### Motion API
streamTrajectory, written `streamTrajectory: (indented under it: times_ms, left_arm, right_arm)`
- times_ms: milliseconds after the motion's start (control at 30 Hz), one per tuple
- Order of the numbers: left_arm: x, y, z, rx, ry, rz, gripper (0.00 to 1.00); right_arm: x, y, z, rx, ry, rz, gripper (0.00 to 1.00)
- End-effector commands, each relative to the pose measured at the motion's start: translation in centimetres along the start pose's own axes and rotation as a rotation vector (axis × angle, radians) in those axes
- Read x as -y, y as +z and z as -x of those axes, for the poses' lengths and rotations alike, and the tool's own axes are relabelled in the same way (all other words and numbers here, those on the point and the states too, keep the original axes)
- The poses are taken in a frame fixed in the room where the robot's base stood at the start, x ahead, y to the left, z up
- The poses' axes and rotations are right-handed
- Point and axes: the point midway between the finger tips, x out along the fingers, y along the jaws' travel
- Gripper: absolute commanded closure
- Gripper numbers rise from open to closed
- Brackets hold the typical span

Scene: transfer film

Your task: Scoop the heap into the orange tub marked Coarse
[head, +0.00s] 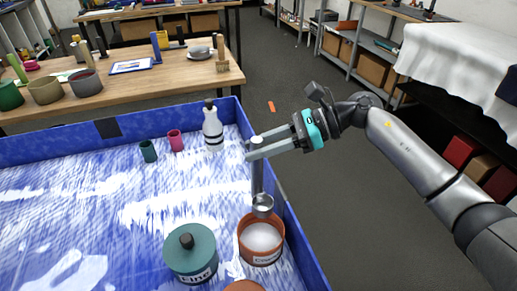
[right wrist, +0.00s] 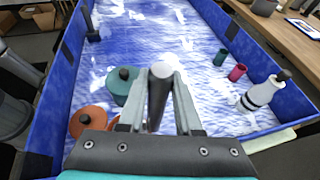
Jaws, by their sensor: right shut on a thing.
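My right gripper (head: 254,149) is shut on the upright grey handle of a metal scoop (head: 257,175); the handle (right wrist: 160,88) also shows between the fingers in the right wrist view. The scoop's bowl (head: 262,205) hangs at the far rim of the open orange tub marked Coarse (head: 262,258); I cannot tell whether it touches. The tub holds white material (head: 261,237). I cannot tell whether the bowl holds any. A white patch (head: 62,272) lies at the lower left on the blue-and-white tray floor; I cannot tell if it is the heap. My left gripper is not in view.
A lidded teal tub marked Fine (head: 190,258) stands left of the orange one. An orange piece (head: 245,286) is cut off at the bottom. A white bottle (head: 212,130), pink cup (head: 175,140) and green cup (head: 148,151) stand farther back. Blue walls (head: 296,235) border the tray.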

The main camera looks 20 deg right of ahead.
Motion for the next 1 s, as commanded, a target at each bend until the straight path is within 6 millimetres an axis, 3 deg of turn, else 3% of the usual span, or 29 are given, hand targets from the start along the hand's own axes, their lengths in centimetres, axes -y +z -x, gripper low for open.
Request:
streamTrajectory:
  times_ms: [267, 700, 1000]
  left_arm:
    - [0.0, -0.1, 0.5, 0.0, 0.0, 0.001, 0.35]
    - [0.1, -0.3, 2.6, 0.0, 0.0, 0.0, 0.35]
    - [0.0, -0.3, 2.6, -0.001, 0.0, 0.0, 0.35]
  right_arm:
    - [0.0, 0.7, 0.3, 0.0, -0.002, 0.003, 1.0]
    - [0.0, 4.6, 1.9, 0.0, -0.002, 0.004, 1.0]
    - [0.0, 4.6, 1.9, 0.0, -0.001, 0.002, 1.0]
